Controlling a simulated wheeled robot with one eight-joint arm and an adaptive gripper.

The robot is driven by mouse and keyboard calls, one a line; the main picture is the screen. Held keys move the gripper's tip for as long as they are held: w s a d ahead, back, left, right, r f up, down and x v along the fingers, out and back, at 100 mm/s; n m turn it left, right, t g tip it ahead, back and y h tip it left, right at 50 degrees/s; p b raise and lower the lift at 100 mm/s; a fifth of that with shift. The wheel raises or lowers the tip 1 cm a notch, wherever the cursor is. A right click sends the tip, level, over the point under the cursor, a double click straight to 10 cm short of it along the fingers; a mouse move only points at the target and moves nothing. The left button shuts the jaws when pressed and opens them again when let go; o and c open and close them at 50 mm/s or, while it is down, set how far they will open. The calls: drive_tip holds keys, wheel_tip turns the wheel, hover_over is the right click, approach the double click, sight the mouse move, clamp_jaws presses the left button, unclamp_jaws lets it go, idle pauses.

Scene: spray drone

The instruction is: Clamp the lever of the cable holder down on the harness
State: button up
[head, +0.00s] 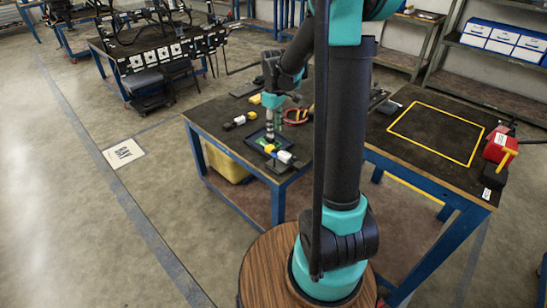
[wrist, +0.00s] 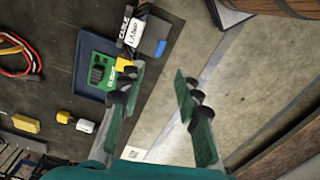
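The cable holder (wrist: 134,30) is a dark block with a white lettered label and a blue end, at the top of the wrist view. In the head view the holder (head: 284,157) is at the near corner of the left table. Whether its lever is up or down is too small to tell. A red and yellow cable bundle (wrist: 18,58), likely the harness, lies at the left; none is clearly visible in the holder. My gripper (wrist: 157,82) is open, its fingers apart with nothing between them. In the head view my gripper (head: 270,137) is above the table, near the holder.
A blue tray (wrist: 84,82) with a green board (wrist: 100,72) and a yellow piece (wrist: 122,64) lies beside the holder. Yellow and white connectors (wrist: 65,117) lie nearby. The right table (head: 400,150) has a yellow-outlined clear area and a red box (head: 497,145).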

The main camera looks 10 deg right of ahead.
sight(274, 156)
wheel_tip(274, 156, down, 15)
drive_tip(key=shift+r, duration=0.15)
idle(0.4)
clamp_jaws()
